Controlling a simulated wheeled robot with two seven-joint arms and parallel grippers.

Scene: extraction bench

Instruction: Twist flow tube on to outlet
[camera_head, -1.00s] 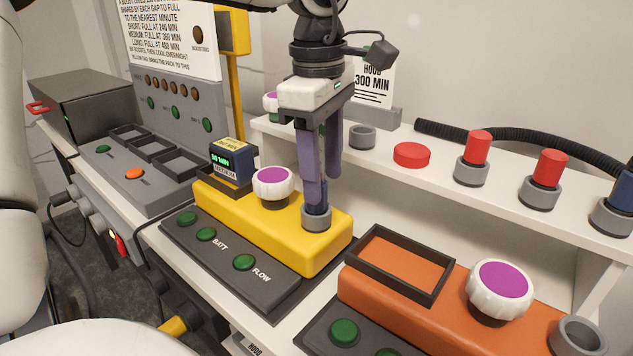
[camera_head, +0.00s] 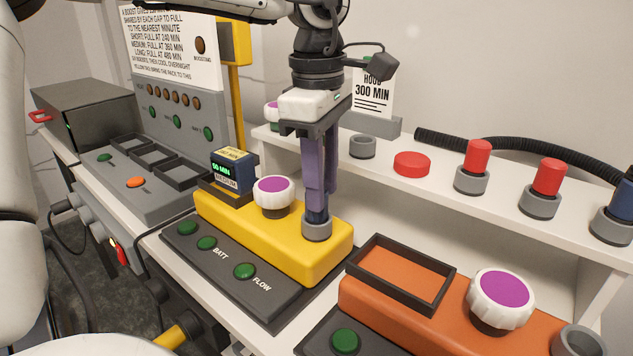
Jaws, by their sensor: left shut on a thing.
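The yellow unit (camera_head: 318,259) stands on the bench with a grey ring outlet (camera_head: 316,231) at its right end. The dark blue flow tube (camera_head: 316,215) stands upright at this outlet, its lower end inside the ring. My left gripper (camera_head: 317,202) points straight down over the outlet, its purple fingers shut on the tube. The fingers hide most of the tube, so I cannot tell how firmly it is seated. My right gripper is not in view.
A white and purple knob (camera_head: 274,196) and a battery pack (camera_head: 233,172) sit on the yellow unit, left of the gripper. An orange unit (camera_head: 375,312) stands at the right front. The shelf behind holds red-capped tubes (camera_head: 476,157), a red disc (camera_head: 411,164) and an empty ring (camera_head: 362,147).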

